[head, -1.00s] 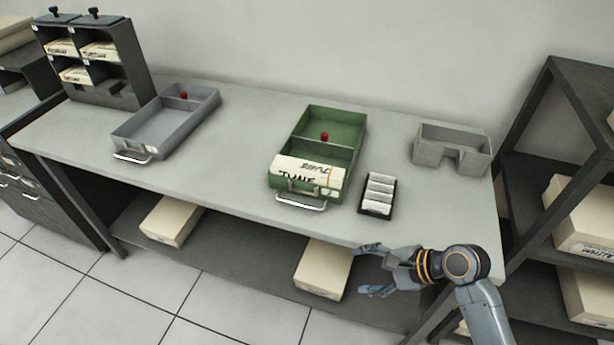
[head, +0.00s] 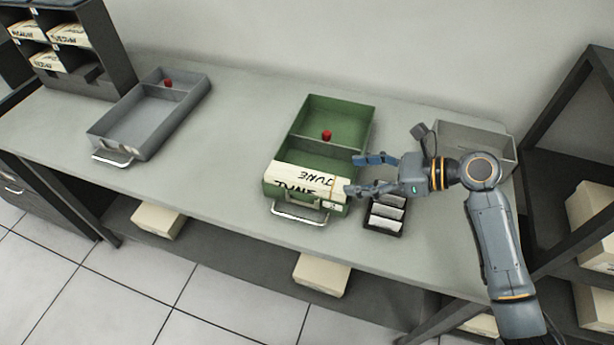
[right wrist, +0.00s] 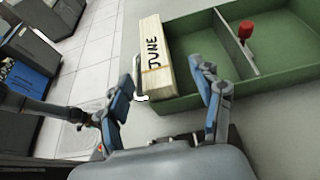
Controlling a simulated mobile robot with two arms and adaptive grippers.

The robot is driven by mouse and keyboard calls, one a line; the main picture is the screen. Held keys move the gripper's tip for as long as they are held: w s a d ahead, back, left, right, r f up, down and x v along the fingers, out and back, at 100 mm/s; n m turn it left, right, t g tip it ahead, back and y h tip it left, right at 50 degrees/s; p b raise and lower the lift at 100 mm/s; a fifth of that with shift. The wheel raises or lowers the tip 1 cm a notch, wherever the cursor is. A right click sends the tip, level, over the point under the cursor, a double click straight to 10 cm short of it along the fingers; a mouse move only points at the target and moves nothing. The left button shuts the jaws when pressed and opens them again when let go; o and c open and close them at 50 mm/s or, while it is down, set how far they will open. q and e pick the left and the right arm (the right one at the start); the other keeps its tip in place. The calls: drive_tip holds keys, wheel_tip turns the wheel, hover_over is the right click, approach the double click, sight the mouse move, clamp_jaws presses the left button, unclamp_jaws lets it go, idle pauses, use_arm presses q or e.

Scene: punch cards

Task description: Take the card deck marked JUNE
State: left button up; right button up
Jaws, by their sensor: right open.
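The card deck marked JUNE (head: 305,179) is a cream block with black lettering. It lies across the front end of the green drawer tray (head: 335,107), which stands on the table. In the right wrist view the deck (right wrist: 152,57) shows ahead between my fingers, with the word JUNE along its side. My right gripper (head: 352,175) is open and empty, just right of the deck, its fingers pointing left at the deck's right end. It also shows in the right wrist view (right wrist: 165,98). My left gripper is not in view.
A small black tray of white cards (head: 386,213) sits just below my right gripper. A grey box (head: 470,135) stands behind my right arm. A grey drawer tray (head: 150,125) lies to the left, with clear table (head: 235,135) between. A red knob (head: 326,134) stands in the green tray.

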sight(307, 176)
drive_tip(key=x, duration=0.4)
drive_tip(key=s+x, duration=0.1)
drive_tip(key=x, duration=0.1)
drive_tip(key=shift+a+r+p, duration=0.2)
drive_tip(key=shift+p, duration=0.1)
drive_tip(key=shift+w+a+f, duration=0.2)
drive_tip(key=shift+w, duration=0.05)
drive_tip(key=shift+w+a, duration=0.1)
drive_tip(key=shift+a, duration=0.15)
drive_tip(key=x, duration=0.2)
drive_tip(key=p+x, duration=0.1)
drive_tip(key=x, duration=0.1)
drive_tip(key=shift+a+r, duration=0.2)
drive_tip(key=shift+a, duration=0.1)
drive_tip(key=shift+a+f, duration=0.15)
drive_tip(key=shift+a, duration=0.05)
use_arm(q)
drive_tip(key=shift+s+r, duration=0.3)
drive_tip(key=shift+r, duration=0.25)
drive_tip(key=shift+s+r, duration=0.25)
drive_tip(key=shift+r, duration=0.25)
use_arm(e)
drive_tip(key=shift+d, duration=0.1)
drive_tip(key=c, duration=0.6)
clamp_jaws()
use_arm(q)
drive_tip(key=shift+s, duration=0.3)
